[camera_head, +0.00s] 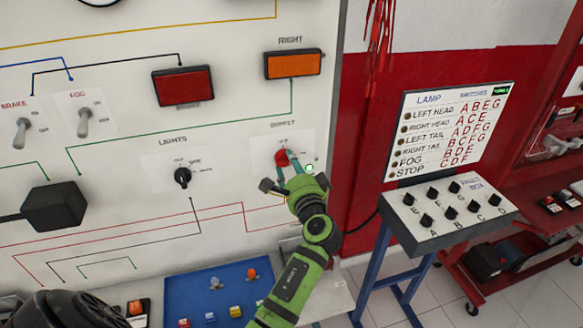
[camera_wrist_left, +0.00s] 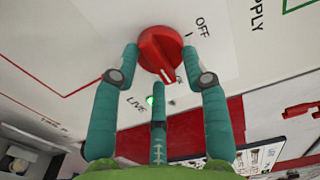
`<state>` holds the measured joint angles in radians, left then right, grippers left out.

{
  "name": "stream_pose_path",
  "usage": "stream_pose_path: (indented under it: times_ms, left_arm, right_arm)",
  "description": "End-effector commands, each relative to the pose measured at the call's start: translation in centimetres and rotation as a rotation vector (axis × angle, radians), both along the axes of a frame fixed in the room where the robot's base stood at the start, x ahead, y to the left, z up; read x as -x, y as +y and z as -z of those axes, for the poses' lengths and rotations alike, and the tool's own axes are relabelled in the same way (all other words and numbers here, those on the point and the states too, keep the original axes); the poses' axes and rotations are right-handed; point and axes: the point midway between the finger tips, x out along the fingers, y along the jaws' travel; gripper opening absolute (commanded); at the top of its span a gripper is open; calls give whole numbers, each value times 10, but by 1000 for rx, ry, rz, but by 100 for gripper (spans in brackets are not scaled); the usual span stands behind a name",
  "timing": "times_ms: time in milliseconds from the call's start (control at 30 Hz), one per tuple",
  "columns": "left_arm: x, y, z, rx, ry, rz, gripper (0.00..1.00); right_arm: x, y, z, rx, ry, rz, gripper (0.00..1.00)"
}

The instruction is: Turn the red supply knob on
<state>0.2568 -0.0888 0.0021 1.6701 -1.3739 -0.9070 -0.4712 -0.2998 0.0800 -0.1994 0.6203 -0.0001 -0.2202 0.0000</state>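The red supply knob (camera_head: 283,157) is on the white panel under the word SUPPLY. In the left wrist view the knob (camera_wrist_left: 160,52) has a white pointer mark, which points down toward a small label that looks like ON, away from OFF. A small green lamp beside LIVE (camera_wrist_left: 151,101) is lit. My left gripper (camera_head: 289,165) is at the knob. In the left wrist view two teal fingertips (camera_wrist_left: 160,52) flank the knob and appear to touch its sides. The third finger is below, apart from it. My right gripper is not in view.
The panel also has a black lights knob (camera_head: 183,177), toggle switches and a black box (camera_head: 54,207). A blue tray (camera_head: 205,290) with small parts lies below. A switch box on a stand (camera_head: 450,213) is to the right.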

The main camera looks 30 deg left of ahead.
Motion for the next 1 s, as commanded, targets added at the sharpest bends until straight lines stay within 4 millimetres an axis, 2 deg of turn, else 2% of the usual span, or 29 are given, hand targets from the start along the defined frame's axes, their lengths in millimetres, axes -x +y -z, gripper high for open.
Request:
stream_pose_path:
  times_ms: [233,600,1000]
  left_arm:
    - [6,-9,2,4,2,3,45]
    - [43,-50,1,3,1,1,45]
    - [49,-56,1,1,0,0,45]
  right_arm:
    - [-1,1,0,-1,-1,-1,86]
    - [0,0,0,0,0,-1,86]
    - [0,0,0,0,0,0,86]
